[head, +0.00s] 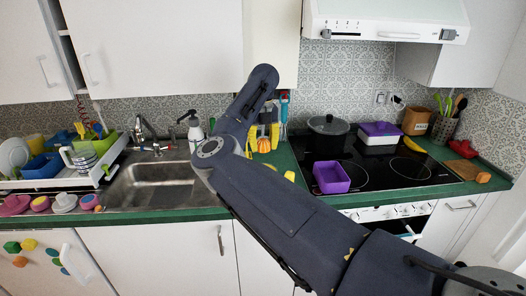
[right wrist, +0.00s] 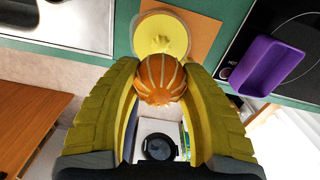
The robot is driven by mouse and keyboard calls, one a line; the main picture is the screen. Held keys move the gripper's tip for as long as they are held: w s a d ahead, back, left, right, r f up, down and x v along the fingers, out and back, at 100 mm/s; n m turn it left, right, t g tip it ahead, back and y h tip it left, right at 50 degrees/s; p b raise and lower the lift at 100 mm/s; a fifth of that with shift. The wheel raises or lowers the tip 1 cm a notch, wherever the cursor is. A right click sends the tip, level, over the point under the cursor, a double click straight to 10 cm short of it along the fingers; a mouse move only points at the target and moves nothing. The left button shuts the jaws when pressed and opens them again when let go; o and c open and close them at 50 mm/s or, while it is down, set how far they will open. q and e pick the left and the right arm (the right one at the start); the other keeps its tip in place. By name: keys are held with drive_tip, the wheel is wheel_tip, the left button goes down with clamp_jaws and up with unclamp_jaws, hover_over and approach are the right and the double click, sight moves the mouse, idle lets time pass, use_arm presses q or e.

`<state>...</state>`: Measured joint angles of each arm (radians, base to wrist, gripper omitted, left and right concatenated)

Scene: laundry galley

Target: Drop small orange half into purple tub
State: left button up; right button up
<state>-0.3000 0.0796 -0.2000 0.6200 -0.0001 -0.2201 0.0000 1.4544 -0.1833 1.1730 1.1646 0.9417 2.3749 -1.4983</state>
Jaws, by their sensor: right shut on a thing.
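My right gripper (head: 264,139) is shut on the small orange half (right wrist: 160,77), a rounded orange piece with pale lines, and holds it above the counter. In the head view the orange half (head: 264,146) shows between the yellow fingers, left of the purple tub. In the right wrist view both fingers (right wrist: 162,95) press its sides. The purple tub (head: 331,178) is open and stands at the front left of the black cooktop. It also shows in the right wrist view (right wrist: 262,75), at the upper right, apart from the gripper. My left gripper is not in view.
A yellow round dish (right wrist: 179,26) lies on an orange board (right wrist: 205,22) beyond the held piece. A dark lidded pot (head: 326,138) and a white box with a purple lid (head: 380,137) stand behind the tub. The sink (head: 155,184) is to the left.

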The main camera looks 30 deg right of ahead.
idle(0.3)
drive_tip(key=s+d+f+m, duration=0.2)
drive_tip(key=s+d, duration=0.1)
drive_tip(key=d, duration=0.3)
drive_tip(key=s+d+f+m, duration=0.1)
drive_tip(key=s+d+f, duration=0.1)
drive_tip(key=d, duration=0.4)
drive_tip(key=m, duration=1.1)
hover_over(330, 181)
wheel_tip(330, 181, down, 2)
drive_tip(key=f, duration=0.1)
drive_tip(key=shift+w+r+m, duration=0.1)
drive_tip(key=shift+m, duration=0.9)
drive_tip(key=shift+w+r+m, duration=0.1)
drive_tip(key=shift+m, duration=0.9)
drive_tip(key=shift+f, duration=4.35)
drive_tip(key=shift+s+f, duration=0.1)
drive_tip(key=shift+f, duration=0.5)
